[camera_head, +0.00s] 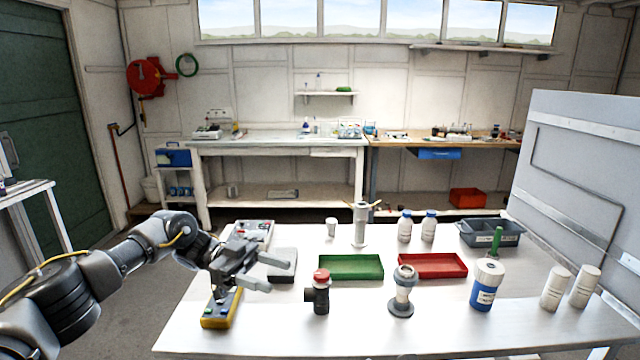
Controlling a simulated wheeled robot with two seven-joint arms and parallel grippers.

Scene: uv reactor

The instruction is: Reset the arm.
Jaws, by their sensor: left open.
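My left arm (125,258) reaches in from the left over the front left of the white table. My left gripper (278,273) is open and empty, its two fingers pointing right. It hovers above the table between a yellow handheld device (222,310) and a dark grey block (284,262). The gripper hides part of both. A dark fitting with a red cap (320,291) stands to the right of the fingertips, apart from them. My right gripper is not in view.
On the table (360,335) are a green tray (345,278), a red tray (430,276), a grey valve piece (402,290), a blue-and-white jar (487,285), white bottles (405,227), white cylinders (555,288) and a grey bin (490,241). A grey panel (580,170) stands at right. The table's front is clear.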

